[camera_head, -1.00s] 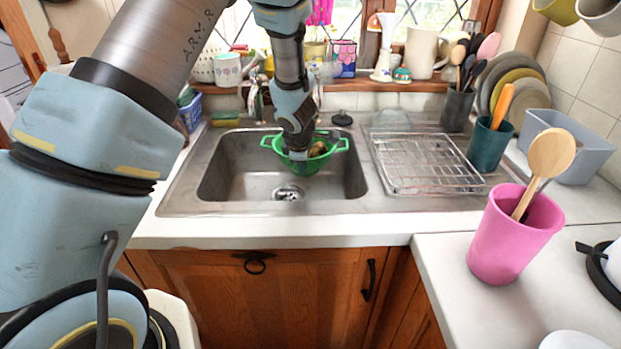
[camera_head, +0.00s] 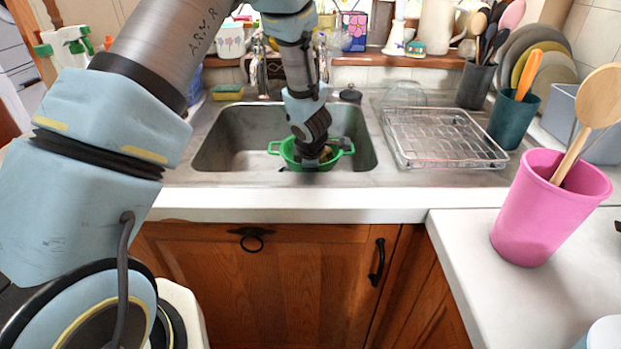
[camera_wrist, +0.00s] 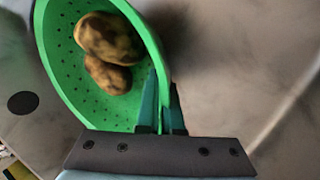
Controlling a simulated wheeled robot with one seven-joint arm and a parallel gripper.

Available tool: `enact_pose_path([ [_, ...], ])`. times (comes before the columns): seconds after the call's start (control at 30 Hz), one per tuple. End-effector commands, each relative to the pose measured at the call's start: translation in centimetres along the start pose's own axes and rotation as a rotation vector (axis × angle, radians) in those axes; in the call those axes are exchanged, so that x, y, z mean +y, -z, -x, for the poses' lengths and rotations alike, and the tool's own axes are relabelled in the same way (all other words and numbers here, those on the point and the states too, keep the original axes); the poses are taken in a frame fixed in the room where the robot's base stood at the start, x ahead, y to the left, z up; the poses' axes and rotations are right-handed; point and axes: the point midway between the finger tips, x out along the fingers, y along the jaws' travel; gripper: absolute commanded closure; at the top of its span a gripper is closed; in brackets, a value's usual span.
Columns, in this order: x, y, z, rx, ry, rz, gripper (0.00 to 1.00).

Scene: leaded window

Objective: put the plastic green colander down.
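The green plastic colander (camera_head: 290,153) is in the sink area in the head view, toward the basin's front right. In the wrist view the colander (camera_wrist: 75,75) fills the left side, with brown potatoes (camera_wrist: 108,45) in it. My gripper (camera_head: 314,160) is over the colander's near side in the head view. In the wrist view my gripper's fingers (camera_wrist: 163,105) are closed on the colander's rim. Whether the colander's bottom touches the sink cannot be told.
The metal sink basin (camera_head: 225,140) surrounds the colander. A wire dish rack (camera_head: 440,138) stands on the drainboard to the right. A pink pot with a wooden spoon (camera_head: 545,205) stands on the right counter. A sponge (camera_head: 228,92) lies at the back left.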

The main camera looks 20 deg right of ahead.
Motion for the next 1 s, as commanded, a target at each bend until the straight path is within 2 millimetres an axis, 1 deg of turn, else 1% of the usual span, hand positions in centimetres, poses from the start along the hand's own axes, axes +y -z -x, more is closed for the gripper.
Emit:
enact_pose_path([
  [0.27,0.10,0.00,-0.05,0.000,-0.003,0.000,1.00],
  [0.37,-0.05,0.00,-0.36,0.000,-0.003,0.000,1.00],
  [0.4,-0.07,0.01,-0.30,0.000,-0.002,0.000,0.93],
  [0.63,-0.07,0.00,-0.27,0.000,-0.001,0.000,0.67],
  [0.87,-0.06,0.00,-0.24,0.000,-0.002,0.000,0.67],
  [1.0,0.13,-0.06,0.51,-0.001,-0.003,-0.001,0.67],
])
